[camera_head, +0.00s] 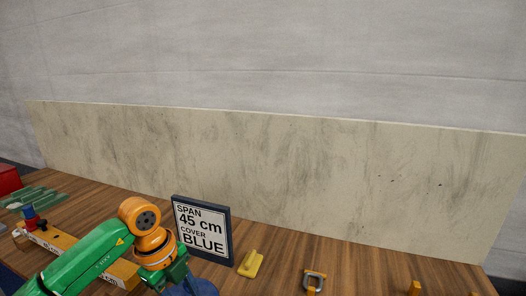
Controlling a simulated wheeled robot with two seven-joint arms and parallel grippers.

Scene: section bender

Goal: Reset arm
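My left arm (85,262), green with orange joints, comes in from the lower left. Its far end runs down past the bottom edge near a dark blue part (192,288), so my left gripper's fingers are not seen. I cannot tell whether that blue part belongs to my arm. My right arm and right gripper are out of view.
An orange marked bar (60,238) and a blue-and-red piece (32,216) are left. A pale board (270,175) closes the back.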

